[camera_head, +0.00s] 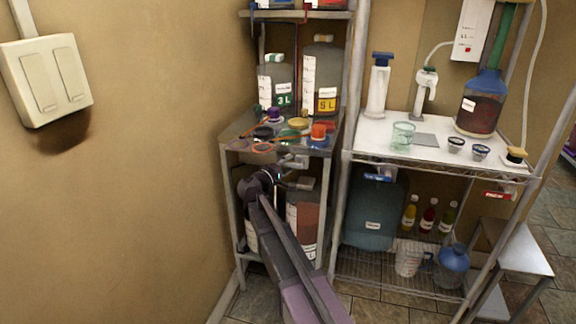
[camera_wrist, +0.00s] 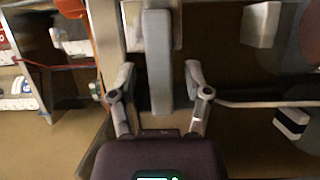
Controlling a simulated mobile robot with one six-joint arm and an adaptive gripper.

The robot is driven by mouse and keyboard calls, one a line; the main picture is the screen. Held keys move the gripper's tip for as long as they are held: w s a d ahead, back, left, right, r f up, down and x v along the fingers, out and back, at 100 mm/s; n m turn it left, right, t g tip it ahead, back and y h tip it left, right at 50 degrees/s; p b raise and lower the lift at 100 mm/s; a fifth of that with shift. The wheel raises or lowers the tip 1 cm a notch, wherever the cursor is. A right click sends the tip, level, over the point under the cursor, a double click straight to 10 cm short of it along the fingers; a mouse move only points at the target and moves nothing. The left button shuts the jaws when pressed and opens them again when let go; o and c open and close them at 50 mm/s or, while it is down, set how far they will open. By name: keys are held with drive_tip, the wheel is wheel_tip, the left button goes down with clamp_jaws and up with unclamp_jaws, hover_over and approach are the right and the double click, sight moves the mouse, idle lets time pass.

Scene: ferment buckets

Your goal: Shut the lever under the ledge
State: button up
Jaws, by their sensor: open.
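A pale grey lever-like bar (camera_wrist: 157,50) runs up and down the middle of the wrist view. My gripper (camera_wrist: 158,72) is open, with one finger on each side of this bar and a visible gap at both sides. I cannot tell how deep the bar sits between the fingers. In the head view my arm reaches to the left rack, under the ledge (camera_head: 232,143) that holds the caps. A pale grey fitting (camera_head: 295,161) shows just under that ledge, right of my wrist. My fingertips are hidden there, and I cannot tell the lever's exact position.
A grey bucket with red-brown contents (camera_head: 303,222) stands under the ledge, close to my arm. Loose caps, an orange cap (camera_head: 319,131) among them, lie on the ledge. Rack posts stand close on both sides. The wall (camera_head: 130,200) bounds the left.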

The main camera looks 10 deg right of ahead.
drive_tip(key=shift+s+a, duration=0.1)
drive_tip(key=v, duration=1.1)
drive_tip(key=shift+s+a, duration=0.25)
drive_tip(key=shift+d, duration=0.1)
drive_tip(key=s+d+f+m+g+y, duration=0.45)
drive_tip(key=s+d+f+g, duration=0.25)
drive_tip(key=s+d+f, duration=0.35)
drive_tip(key=s+f+m+g+y, duration=0.2)
drive_tip(key=s+f+y, duration=0.25)
drive_tip(key=s, duration=0.25)
drive_tip(key=s+f+m+g+y, duration=0.25)
drive_tip(key=s+y, duration=0.25)
drive_tip(key=s, duration=0.3)
wheel_tip(320, 180, up, 23)
drive_tip(key=p, duration=2.4)
drive_tip(key=shift+w+a+n, duration=0.25)
drive_tip(key=shift+a+n, duration=0.15)
drive_tip(key=shift+a, duration=0.05)
